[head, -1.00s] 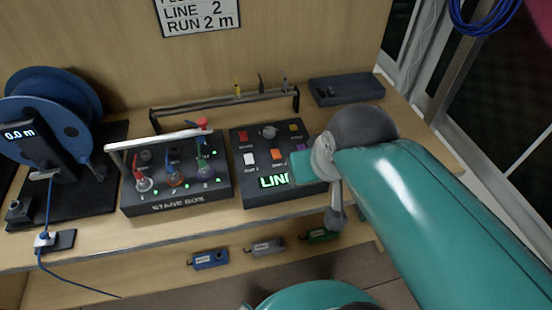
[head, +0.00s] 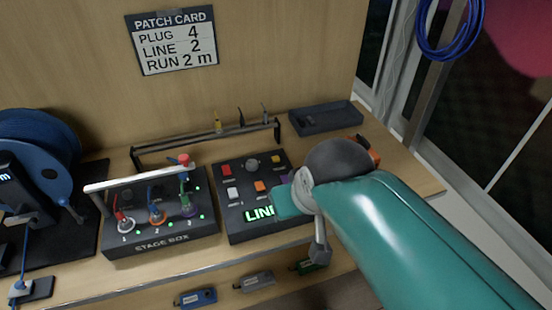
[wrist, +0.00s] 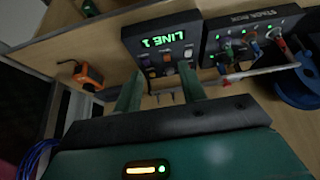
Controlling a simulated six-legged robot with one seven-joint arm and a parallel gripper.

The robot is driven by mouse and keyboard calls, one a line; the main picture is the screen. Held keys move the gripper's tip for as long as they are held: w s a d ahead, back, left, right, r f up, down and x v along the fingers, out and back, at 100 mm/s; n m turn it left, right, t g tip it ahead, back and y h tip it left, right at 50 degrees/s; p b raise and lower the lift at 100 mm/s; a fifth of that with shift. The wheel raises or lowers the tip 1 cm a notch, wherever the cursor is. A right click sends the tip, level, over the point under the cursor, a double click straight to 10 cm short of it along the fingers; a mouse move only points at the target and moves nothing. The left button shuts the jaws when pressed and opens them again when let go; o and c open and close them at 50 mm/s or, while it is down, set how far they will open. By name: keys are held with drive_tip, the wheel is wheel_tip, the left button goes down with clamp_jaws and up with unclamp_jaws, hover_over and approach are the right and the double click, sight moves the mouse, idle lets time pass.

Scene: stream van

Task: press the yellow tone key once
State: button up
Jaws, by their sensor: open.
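A dark control panel (head: 232,218) lies on the bench, with red, white and orange keys, a grey knob and a green lit display (head: 260,213). The yellow tone key (head: 277,158) seems to be the small dull yellow one at its far right corner; its label is unreadable. In the head view my arm covers the panel's right side.
A stage box (head: 165,240) with a white bar and several plugs stands left of the panel. Behind is a low rack (head: 207,144) and a dark tray (head: 325,118). An orange device (wrist: 88,76) lies right of the panel. A blue cable reel (head: 45,150) is far left.

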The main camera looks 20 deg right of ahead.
clamp_jaws()
idle(1.4)
